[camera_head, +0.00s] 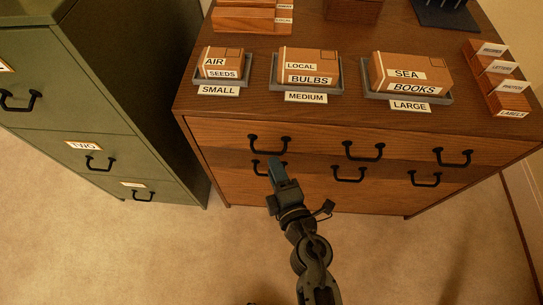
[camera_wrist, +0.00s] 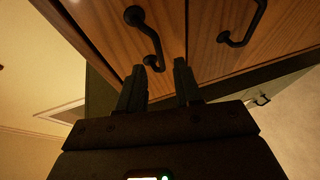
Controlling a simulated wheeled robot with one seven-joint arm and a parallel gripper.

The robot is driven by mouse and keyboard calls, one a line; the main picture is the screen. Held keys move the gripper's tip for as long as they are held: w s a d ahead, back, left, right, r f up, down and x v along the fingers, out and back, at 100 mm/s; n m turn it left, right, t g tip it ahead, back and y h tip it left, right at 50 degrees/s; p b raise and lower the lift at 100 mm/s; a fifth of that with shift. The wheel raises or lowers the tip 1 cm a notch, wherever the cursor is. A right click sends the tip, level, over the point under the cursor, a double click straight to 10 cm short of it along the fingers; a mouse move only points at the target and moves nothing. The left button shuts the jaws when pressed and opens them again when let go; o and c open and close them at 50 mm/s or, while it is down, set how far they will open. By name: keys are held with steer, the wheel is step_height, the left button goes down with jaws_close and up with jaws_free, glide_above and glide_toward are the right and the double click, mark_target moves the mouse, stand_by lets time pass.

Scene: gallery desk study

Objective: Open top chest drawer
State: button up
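The wooden chest (camera_head: 225,110) stands in the middle of the head view. Its top drawer (camera_head: 315,143) has three black handles, the left one being the handle (camera_head: 270,139). A dark band runs below this drawer front; I cannot tell whether it is a gap or shadow. My gripper (camera_head: 274,162) is in front of the lower-left handle, just below the top-left handle. In the wrist view my gripper (camera_wrist: 160,67) is open, with two fingers apart. One end of a black handle (camera_wrist: 136,17) reaches close to the fingertips; contact is unclear. Another handle (camera_wrist: 240,32) is further right.
A green filing cabinet (camera_head: 140,85) stands close to the chest's left side. On the chest top are labelled boxes in grey trays, such as the bulbs box (camera_head: 308,58), and a wooden label rack (camera_head: 497,78). Carpet (camera_head: 160,245) in front is clear.

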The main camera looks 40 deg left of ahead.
steer(key=b+x, duration=0.1)
steer(key=x, duration=0.3)
steer(key=shift+w+a+f, duration=0.1)
steer(key=shift+w+a, duration=0.15)
steer(key=shift+a, duration=0.05)
jaws_close()
stand_by(1.2)
